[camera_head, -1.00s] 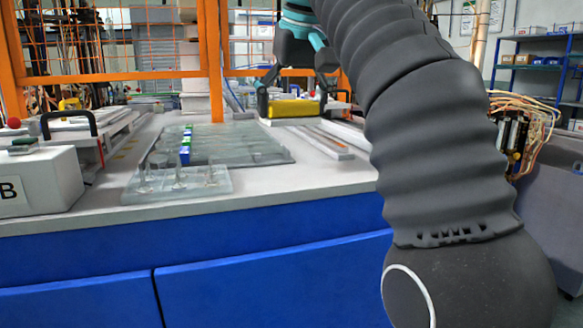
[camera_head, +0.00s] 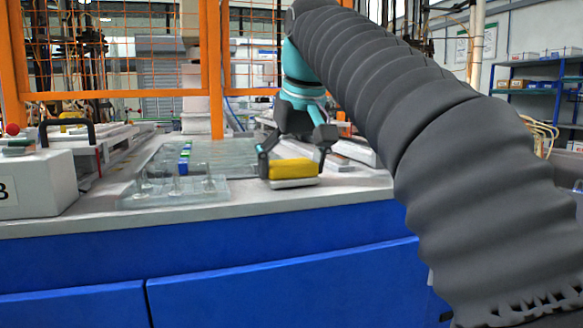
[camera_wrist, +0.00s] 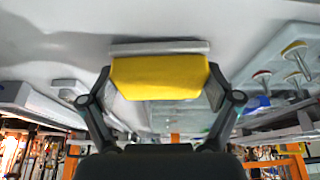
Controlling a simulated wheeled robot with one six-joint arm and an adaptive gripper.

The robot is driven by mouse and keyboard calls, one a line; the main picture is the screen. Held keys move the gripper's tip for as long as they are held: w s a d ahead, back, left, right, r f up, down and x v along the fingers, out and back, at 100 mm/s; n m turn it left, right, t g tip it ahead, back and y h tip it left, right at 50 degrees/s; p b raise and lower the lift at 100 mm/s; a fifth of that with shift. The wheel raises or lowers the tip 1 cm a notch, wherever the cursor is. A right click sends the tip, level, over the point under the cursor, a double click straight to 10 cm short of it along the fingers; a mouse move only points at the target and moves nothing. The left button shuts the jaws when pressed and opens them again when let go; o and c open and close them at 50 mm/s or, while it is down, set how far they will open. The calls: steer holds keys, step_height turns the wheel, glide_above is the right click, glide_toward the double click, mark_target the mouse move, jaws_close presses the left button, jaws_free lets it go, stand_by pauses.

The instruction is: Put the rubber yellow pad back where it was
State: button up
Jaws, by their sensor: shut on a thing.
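The yellow rubber pad (camera_head: 292,169) is a yellow block with a pale strip along its lower side. My gripper (camera_head: 292,163) is shut on it, one finger at each end. The pad is near the front edge of the white worktop (camera_head: 330,194), to the right of the clear tray. I cannot tell whether its underside touches the worktop. In the wrist view the pad (camera_wrist: 160,77) sits level between both fingers, with the pale strip (camera_wrist: 160,47) along its far side.
A clear tray with upright pegs (camera_head: 172,192) stands left of the pad. Behind it lies a flat glassy panel (camera_head: 215,155) with small blue and green pieces. A white box (camera_head: 38,182) is at the far left. An orange mesh fence (camera_head: 215,70) stands behind.

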steer(key=shift+f, duration=0.1)
steer(key=shift+f, duration=0.1)
steer(key=o, duration=0.8)
steer(key=shift+o, duration=0.2)
steer(key=shift+f+b, duration=0.15)
steer(key=shift+b, duration=0.4)
steer(key=p+v, duration=0.5)
steer(key=v, duration=0.9)
steer(key=shift+w, duration=0.1)
